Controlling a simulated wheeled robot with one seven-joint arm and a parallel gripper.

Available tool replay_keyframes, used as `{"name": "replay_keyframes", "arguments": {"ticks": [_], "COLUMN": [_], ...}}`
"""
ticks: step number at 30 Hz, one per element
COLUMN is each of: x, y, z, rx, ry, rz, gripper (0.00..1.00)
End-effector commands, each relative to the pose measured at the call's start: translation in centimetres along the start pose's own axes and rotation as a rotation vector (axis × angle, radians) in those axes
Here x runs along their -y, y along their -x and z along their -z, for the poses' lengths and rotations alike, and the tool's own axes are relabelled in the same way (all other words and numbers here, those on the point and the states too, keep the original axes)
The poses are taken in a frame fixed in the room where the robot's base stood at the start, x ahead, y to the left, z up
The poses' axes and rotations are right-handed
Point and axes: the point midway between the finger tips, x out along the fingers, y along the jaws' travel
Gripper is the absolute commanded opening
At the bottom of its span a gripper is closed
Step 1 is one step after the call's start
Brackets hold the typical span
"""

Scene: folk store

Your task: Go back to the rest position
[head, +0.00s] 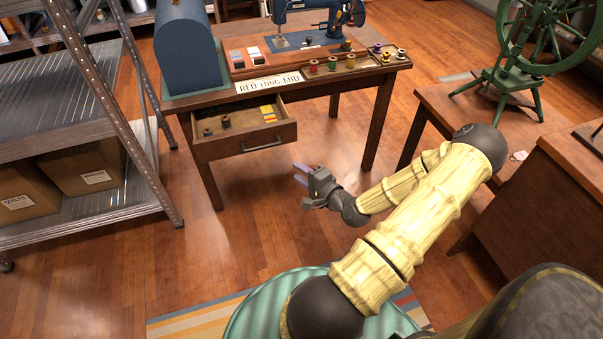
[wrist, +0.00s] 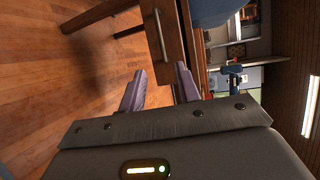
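My gripper (head: 301,174) hangs over the wooden floor in front of the sewing table, below and right of its open drawer, touching nothing. In the wrist view its two purple fingers (wrist: 158,88) stand apart with nothing between them. My arm reaches out from the lower right of the head view, bent at the elbow. The sewing table (head: 340,82) has its drawer (head: 237,147) pulled out, with spools and small coloured pieces inside. The drawer front also shows in the wrist view (wrist: 165,35).
A metal shelf (head: 100,207) with cardboard boxes stands at the left. A side table (head: 440,100) with a green spinning wheel (head: 500,80) and a wooden cabinet (head: 560,160) stand at the right. A striped rug (head: 190,322) lies under my base. The floor between is clear.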

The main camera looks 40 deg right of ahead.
Motion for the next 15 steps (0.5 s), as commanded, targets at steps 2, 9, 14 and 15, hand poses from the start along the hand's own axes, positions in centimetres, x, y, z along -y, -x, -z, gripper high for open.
{"name": "replay_keyframes", "arguments": {"ticks": [2, 9, 14, 15], "x": [-0.01, -0.01, -0.12, -0.27], "y": [-0.03, -0.05, -0.23, -0.38], "z": [0.00, 0.00, -0.27, -0.56], "rx": [0.000, 0.000, 0.010, 0.020], "ry": [0.000, 0.000, 0.013, 0.027], "rz": [0.000, 0.000, -0.016, -0.034], "gripper": [0.33, 0.33, 0.33, 0.33]}}
